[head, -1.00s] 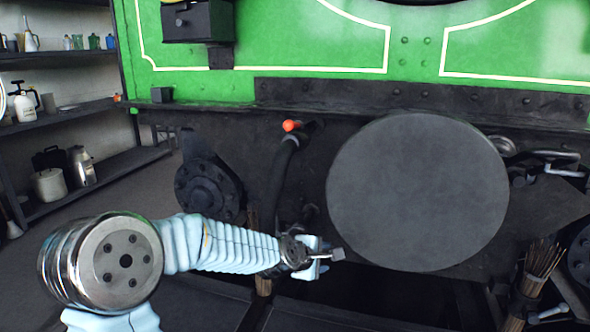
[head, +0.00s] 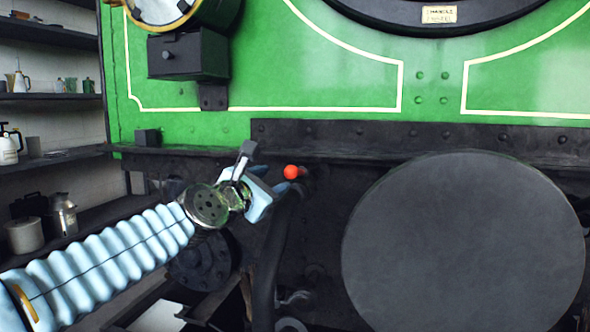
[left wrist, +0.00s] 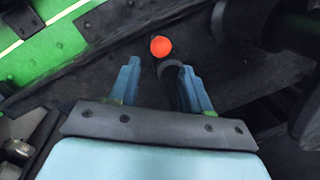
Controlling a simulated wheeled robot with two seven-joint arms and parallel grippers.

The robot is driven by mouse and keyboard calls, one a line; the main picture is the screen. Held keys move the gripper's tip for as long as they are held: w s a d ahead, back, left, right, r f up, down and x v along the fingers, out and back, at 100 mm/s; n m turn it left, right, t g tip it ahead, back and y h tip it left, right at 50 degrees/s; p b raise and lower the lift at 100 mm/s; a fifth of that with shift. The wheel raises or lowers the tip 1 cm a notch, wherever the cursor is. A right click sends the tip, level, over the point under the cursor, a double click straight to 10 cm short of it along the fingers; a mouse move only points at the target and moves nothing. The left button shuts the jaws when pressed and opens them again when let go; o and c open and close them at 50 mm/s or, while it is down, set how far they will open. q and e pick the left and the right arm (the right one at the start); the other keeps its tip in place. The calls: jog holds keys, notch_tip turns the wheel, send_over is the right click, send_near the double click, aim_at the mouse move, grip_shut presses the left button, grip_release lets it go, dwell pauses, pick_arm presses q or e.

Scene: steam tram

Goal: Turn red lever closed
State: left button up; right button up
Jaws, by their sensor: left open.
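The red lever's round knob (head: 291,172) shows on the dark front beam of the tram, just left of the large round buffer. My left gripper (head: 283,180) is open beside the knob, on its left in the head view. In the left wrist view the red knob (left wrist: 160,46) lies just beyond the fingertips of my left gripper (left wrist: 156,66), roughly between them. The fingers do not appear to touch it. The lever's shaft is mostly hidden. My right gripper is not in view.
The large round buffer (head: 463,255) sticks out to the right of the knob. A dark hose (head: 268,262) hangs below it. The green tram front (head: 290,65) with a black lamp box (head: 188,55) rises above. Shelves (head: 50,98) with cans stand at the far left.

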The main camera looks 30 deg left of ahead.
aim_at(296, 170)
pick_arm(q)
jog(key=w+p, duration=0.1)
jog(key=w, duration=0.3)
jog(key=w+p, duration=0.1)
jog(key=w, duration=0.2)
jog(key=w+a+p, duration=0.1)
jog(key=w, duration=0.3)
jog(key=shift+w, duration=0.35)
jog(key=shift+w+p, duration=0.3)
jog(key=shift+w, duration=0.1)
jog(key=shift+c, duration=0.4)
grip_shut()
